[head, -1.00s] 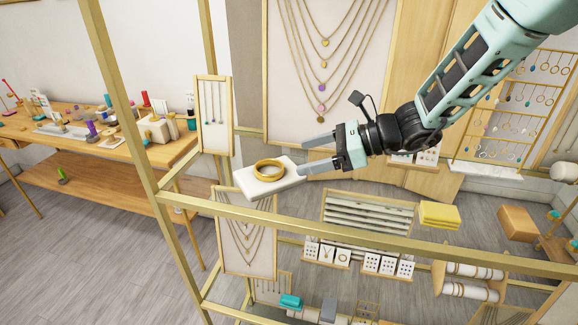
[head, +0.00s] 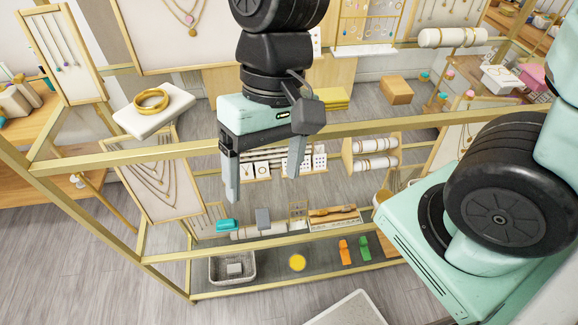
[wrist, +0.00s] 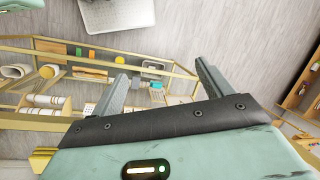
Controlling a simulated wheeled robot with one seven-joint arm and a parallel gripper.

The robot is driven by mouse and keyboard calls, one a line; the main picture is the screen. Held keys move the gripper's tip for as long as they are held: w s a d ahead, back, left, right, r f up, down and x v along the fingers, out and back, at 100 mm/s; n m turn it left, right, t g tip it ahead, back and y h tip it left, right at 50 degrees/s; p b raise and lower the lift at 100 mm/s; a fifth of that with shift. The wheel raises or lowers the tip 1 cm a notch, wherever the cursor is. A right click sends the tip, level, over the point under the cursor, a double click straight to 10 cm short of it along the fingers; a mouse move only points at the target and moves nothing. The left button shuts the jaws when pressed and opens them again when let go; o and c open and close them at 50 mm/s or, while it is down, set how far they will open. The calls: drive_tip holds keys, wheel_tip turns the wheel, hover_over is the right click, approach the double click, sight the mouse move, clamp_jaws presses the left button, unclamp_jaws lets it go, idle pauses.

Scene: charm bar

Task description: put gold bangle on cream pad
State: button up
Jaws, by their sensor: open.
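The gold bangle (head: 151,100) lies flat on a whitish, cream-looking pad (head: 142,125) at the upper left of the head view. The pad sits at the left end of the gold-framed stand. My gripper (head: 262,184) hangs to the right of the pad and lower in the picture, clear of the bangle. Its two fingers point down, spread apart, with nothing between them. In the wrist view, my gripper (wrist: 161,72) is also open and empty. I make out neither the bangle nor the pad in the wrist view.
The stand's gold rail (head: 340,130) runs behind my gripper. Necklace boards (head: 165,178) stand near the pad. Lower shelves hold a teal item (head: 228,225), a grey basket (head: 233,270), a yellow disc (head: 297,263), and orange and green pieces. Grey floor is open at the lower left.

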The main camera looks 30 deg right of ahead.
drive_tip(key=d+n, duration=0.1)
drive_tip(key=n, duration=0.1)
drive_tip(key=s+n+t+h, duration=0.1)
drive_tip(key=n, duration=0.1)
drive_tip(key=s+d+n+t+h, duration=0.1)
drive_tip(key=n, duration=0.1)
drive_tip(key=shift+d, duration=0.3)
